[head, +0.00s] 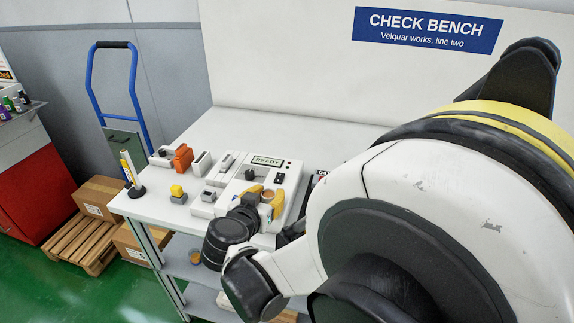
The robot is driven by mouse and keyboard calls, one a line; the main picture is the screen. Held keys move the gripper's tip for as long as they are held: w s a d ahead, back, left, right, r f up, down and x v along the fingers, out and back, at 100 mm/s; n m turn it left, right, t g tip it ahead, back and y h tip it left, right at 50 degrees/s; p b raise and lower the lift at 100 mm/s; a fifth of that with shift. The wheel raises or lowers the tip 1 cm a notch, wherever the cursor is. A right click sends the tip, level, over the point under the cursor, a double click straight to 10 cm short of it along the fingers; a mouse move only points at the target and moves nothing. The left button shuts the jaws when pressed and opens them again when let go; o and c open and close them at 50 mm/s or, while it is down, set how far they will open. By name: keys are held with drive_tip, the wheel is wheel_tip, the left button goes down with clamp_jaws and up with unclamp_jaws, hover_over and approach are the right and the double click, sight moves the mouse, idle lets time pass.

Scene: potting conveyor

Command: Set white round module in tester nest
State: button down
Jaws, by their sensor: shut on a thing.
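The white tester (289,178) stands on the bench with a lit READY display (267,161). My gripper (266,196), with yellow fingers, is over the front of the tester. It is shut on a small round part (267,195) whose tan top shows between the fingers. The part's sides are hidden, so I cannot tell if it is the white round module. The tester nest is not clearly visible; the gripper and arm cover that area. I cannot tell whether the part touches the tester.
On the bench (150,206), left of the tester, are an orange part (182,157), a yellow-topped block (177,193) and several white fixtures. A black-based stand (135,190) is near the left edge. My arm hides the bench's right side. Cardboard boxes (100,196) and a blue hand truck (92,85) stand left.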

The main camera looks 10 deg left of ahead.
drive_tip(key=shift+r, duration=0.1)
drive_tip(key=c, duration=1)
unclamp_jaws()
drive_tip(key=shift+s+r, duration=0.15)
drive_tip(key=p+v, duration=0.4)
drive_tip(key=v, duration=0.7)
drive_tip(key=shift+s+r+p, duration=0.15)
drive_tip(key=shift+s+p, duration=0.25)
